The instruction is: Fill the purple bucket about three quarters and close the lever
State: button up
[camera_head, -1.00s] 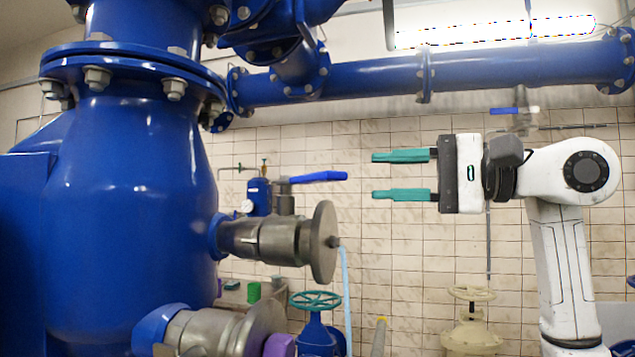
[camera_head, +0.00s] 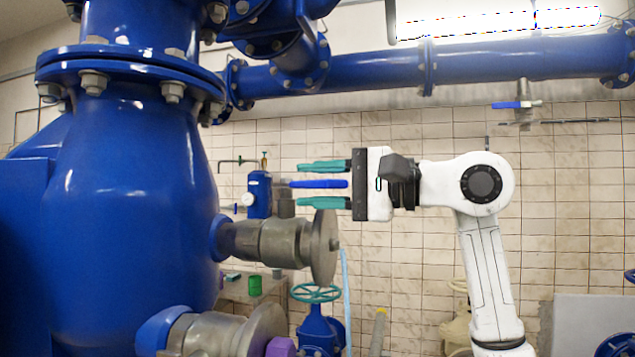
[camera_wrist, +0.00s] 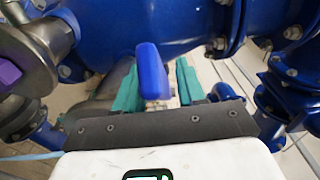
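The blue lever (camera_head: 318,184) sits on top of the metal valve (camera_head: 285,243) and points right, along the pipe toward its round flange. My gripper (camera_head: 302,184) is open, with one teal finger above the lever and one below it in the head view. The wrist view shows the lever (camera_wrist: 152,72) between the two fingers (camera_wrist: 157,88), with gaps on both sides. A thin pale blue stream (camera_head: 345,275) hangs down from the flange. A purple object (camera_head: 281,347) shows at the bottom edge by the lower valve; I cannot tell whether it is the bucket. The stream's lower end is hidden.
A large blue vessel (camera_head: 125,215) fills the left, with the lower metal valve (camera_head: 215,335) at its base. A teal handwheel (camera_head: 315,293) stands below the flange. A blue pipe (camera_head: 500,68) runs overhead. Open room lies before the tiled wall (camera_head: 400,270).

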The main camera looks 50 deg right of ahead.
jog(key=shift+c, duration=0.3)
grip_shut()
dwell(0.3)
